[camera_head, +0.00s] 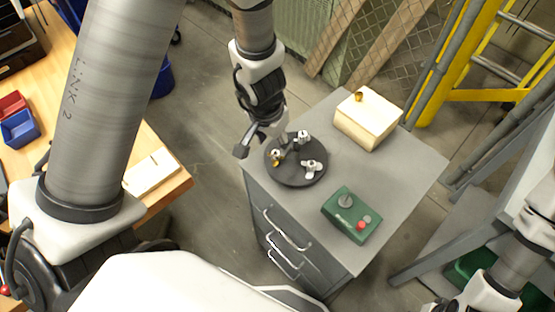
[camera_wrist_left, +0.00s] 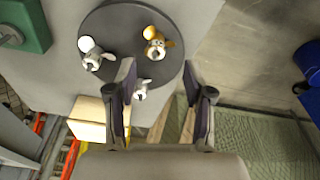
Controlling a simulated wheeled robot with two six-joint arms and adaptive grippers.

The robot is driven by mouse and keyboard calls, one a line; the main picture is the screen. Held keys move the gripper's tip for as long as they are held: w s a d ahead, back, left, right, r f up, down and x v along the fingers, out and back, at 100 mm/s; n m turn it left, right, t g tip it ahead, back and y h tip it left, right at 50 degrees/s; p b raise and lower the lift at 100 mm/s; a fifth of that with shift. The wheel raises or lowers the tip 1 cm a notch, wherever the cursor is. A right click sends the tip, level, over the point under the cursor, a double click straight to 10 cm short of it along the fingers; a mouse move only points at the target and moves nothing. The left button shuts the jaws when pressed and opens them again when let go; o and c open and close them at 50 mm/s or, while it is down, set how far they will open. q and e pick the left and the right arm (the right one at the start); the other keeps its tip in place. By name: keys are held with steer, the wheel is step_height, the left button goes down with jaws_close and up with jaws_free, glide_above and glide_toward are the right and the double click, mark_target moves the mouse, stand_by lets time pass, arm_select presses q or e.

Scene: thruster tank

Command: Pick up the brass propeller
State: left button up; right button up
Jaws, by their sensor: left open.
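The brass propeller (camera_head: 275,158) lies on a dark round disc (camera_head: 290,179) on top of the grey cabinet. It also shows in the left wrist view (camera_wrist_left: 157,43), gold-coloured with a grey hub. Two grey propellers share the disc, one at the back (camera_head: 303,137) and one at the front right (camera_head: 312,168). My left gripper (camera_head: 264,146) is open and empty at the disc's back left edge. In the left wrist view its fingers (camera_wrist_left: 158,72) are spread, with the brass propeller beyond the tips. One grey propeller (camera_wrist_left: 142,90) shows between the fingers, partly hidden by one.
A green control box (camera_head: 350,214) with a knob and red button stands at the cabinet's front. A cream block (camera_head: 369,121) with a small brass piece (camera_head: 358,97) stands at the back. A wooden table (camera_head: 165,190) is at left, a yellow ladder (camera_head: 490,95) at right.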

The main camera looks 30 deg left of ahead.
mark_target(276, 151)
arm_select(q)
steer(key=f+b, duration=0.1)
steer(key=f, duration=0.1)
steer(key=f+b, duration=0.1)
steer(key=f, duration=0.1)
steer(key=shift+w+d, duration=0.1)
steer(key=shift+d, duration=0.3)
steer(key=shift+f+b, duration=0.25)
steer(key=shift+b, duration=0.05)
steer(key=shift+a, duration=0.15)
arm_select(e)
step_height(276, 151, down, 3)
steer(key=shift+f, duration=0.1)
arm_select(q)
jaws_close()
steer(key=shift+r, duration=0.1)
steer(key=shift+r+p, duration=0.5)
steer(key=shift+p, duration=0.15)
step_height(276, 151, up, 17)
steer(key=p, duration=1.3)
arm_select(e)
step_height(276, 151, up, 14)
steer(key=shift+r, duration=0.2)
